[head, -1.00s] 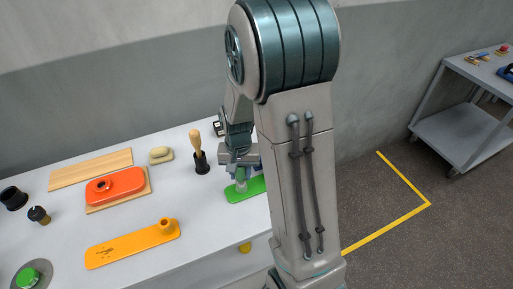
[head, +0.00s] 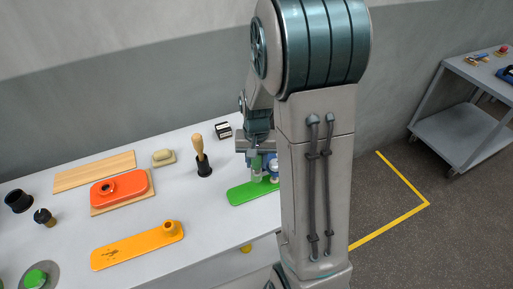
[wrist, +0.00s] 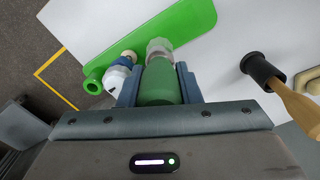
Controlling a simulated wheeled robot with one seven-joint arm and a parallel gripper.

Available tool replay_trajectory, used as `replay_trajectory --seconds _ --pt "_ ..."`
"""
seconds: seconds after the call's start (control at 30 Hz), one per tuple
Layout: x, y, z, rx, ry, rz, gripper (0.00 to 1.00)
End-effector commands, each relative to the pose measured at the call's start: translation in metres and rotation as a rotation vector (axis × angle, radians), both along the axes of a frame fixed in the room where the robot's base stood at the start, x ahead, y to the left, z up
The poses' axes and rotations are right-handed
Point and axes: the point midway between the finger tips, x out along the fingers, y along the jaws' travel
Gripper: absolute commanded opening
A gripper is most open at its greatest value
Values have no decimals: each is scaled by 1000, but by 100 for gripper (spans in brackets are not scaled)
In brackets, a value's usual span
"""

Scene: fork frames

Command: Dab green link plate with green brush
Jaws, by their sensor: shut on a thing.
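The green link plate (head: 240,194) lies on the white table, partly hidden behind my arm. It also shows in the wrist view (wrist: 188,24), with a raised ring at its left end (wrist: 94,80). My gripper (head: 259,158) is over the plate, shut on the green brush. The brush's green handle (wrist: 159,84) shows between the fingers in the wrist view, and its pale, translucent tip (wrist: 158,48) points at the plate. I cannot tell whether the tip touches the plate. A blue-and-white rounded thing (wrist: 118,74) is just left of the gripper in the wrist view.
A wooden-handled tool (head: 199,150) stands in a black holder left of the gripper. An orange link plate (head: 135,247), a red plate (head: 122,188) on a board and a tan block (head: 163,157) lie further left. A small black-and-white box (head: 223,130) is behind.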

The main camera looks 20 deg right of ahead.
Motion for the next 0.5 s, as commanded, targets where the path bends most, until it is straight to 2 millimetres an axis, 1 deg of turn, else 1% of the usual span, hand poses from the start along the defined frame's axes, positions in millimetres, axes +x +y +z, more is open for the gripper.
replay_trajectory --seconds 0.03,0.23,0.37,0.5 --pt "0 0 8 0 -1 0 8" --pt "0 0 26 0 -1 0 8" --pt "0 0 32 0 -1 0 8" --pt "0 0 32 0 -1 0 8"
